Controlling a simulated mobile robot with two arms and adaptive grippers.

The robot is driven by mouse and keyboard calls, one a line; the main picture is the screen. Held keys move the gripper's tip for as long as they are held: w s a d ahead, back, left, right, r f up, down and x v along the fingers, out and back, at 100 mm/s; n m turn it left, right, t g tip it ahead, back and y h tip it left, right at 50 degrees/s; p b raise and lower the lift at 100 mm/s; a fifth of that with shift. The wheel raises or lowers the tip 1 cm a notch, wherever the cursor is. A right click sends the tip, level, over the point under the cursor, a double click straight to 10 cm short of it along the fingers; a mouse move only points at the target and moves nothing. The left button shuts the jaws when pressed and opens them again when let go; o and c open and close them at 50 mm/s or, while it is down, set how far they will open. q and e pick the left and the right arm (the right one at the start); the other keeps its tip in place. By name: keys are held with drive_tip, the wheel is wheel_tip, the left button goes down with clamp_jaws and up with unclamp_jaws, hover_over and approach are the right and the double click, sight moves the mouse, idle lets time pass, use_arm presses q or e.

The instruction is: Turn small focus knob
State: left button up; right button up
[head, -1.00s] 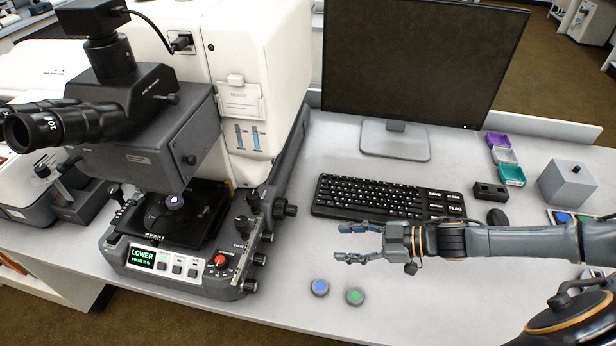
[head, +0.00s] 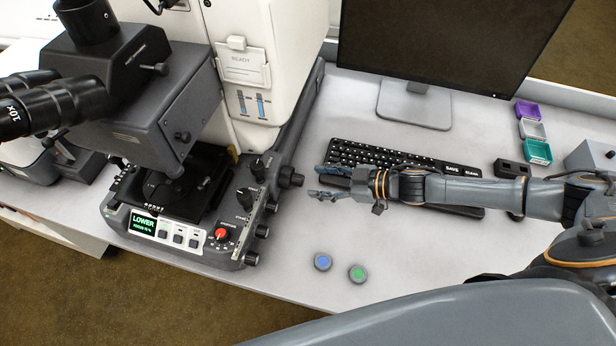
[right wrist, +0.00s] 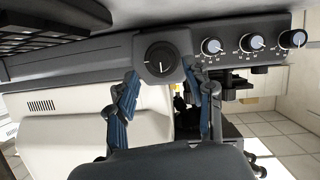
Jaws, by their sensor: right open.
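The black focus knob (head: 290,178) sticks out of the right side of the microscope base. A smaller round part seems to sit at its outer end. In the right wrist view the knob (right wrist: 160,59) faces the camera, with a white mark on its face. My right gripper (head: 321,183) is open and empty, a short way to the right of the knob. In the right wrist view its two fingertips (right wrist: 161,77) show on either side of the knob's lower part, apparently not touching it. My left gripper is not in view.
Several smaller side knobs (right wrist: 251,42) line the same base. A red knob (head: 221,234) and a LOWER display (head: 147,224) are on its front. A keyboard (head: 370,153) lies beneath and behind my right arm.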

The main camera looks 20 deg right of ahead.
sight(303, 182)
drive_tip(key=shift+x, duration=1.95)
clamp_jaws()
